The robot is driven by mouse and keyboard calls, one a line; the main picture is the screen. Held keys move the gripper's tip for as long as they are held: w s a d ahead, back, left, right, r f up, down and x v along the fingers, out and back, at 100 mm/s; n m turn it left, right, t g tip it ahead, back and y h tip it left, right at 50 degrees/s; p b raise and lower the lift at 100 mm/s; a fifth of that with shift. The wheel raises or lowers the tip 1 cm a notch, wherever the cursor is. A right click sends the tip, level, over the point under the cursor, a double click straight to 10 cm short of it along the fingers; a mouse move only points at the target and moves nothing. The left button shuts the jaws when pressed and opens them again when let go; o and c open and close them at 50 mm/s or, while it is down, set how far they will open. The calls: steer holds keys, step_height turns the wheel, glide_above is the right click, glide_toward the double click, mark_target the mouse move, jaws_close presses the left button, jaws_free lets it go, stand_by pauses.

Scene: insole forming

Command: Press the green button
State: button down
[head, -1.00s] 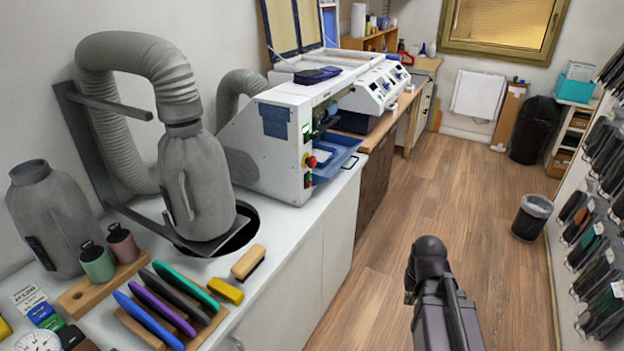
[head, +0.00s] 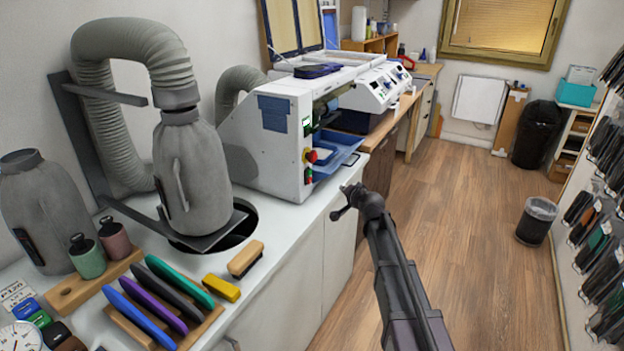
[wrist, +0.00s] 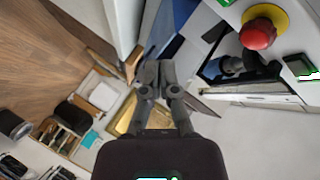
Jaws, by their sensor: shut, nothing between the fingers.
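The white machine (head: 272,150) on the counter has a red knob on a yellow base (head: 311,156) on its front panel. A small green button (head: 308,175) appears just below the knob; its details are too small to tell. In the wrist view the red knob (wrist: 258,36) is at upper right, with a green part (wrist: 227,2) cut off by the top edge and a green-and-black part (wrist: 302,67) at the right edge. My gripper (head: 341,209) is shut and empty, in front of the machine and apart from the panel. Its closed fingers (wrist: 157,75) show in the wrist view.
A blue tray (head: 340,155) sticks out of the machine's front opening, close to the panel. The white counter (head: 285,230) carries brushes, colored bars and a grey hose unit. The wooden floor (head: 450,190) to the right is clear, with a bin (head: 536,220) farther off.

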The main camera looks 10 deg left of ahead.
mark_target(310, 172)
steer(key=shift+w+a+r+m+t, duration=0.3)
steer(key=shift+w, duration=0.35)
steer(key=shift+w+a+r+m+t, duration=0.25)
steer(key=shift+w+m+t, duration=0.05)
steer(key=shift+w, duration=0.3)
steer(key=shift+a, duration=0.1)
steer(key=w+a, duration=0.3)
steer(key=a, duration=0.5)
